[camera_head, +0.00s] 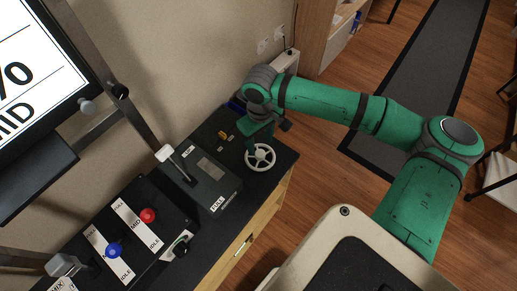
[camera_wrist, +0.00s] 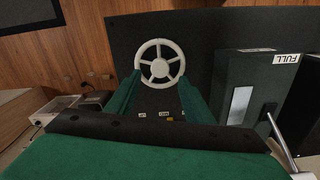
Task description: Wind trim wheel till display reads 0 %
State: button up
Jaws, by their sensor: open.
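The trim wheel (camera_head: 260,156) is white with several spokes and sits at the right end of the dark console. It also shows in the wrist view (camera_wrist: 160,67), just beyond the fingertips. My gripper (camera_head: 262,137) is at the wheel's far side in the head view, pointing down. In the wrist view my gripper (camera_wrist: 159,84) is open, its green fingers apart on either side of the wheel's lower part. I cannot tell whether they touch the rim. The display (camera_head: 35,75) at upper left shows a "%" sign and "MID"; its number is cut off.
A dark lever box (camera_head: 212,172) marked FULL stands left of the wheel, with a white-knobbed lever (camera_head: 166,154). A red knob (camera_head: 148,215) and a blue knob (camera_head: 113,250) are farther left. The wall is close behind the console; open floor lies right.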

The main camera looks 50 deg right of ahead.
aim_at(260, 153)
jog(key=shift+f, duration=3.05)
jog(key=c, duration=1.1)
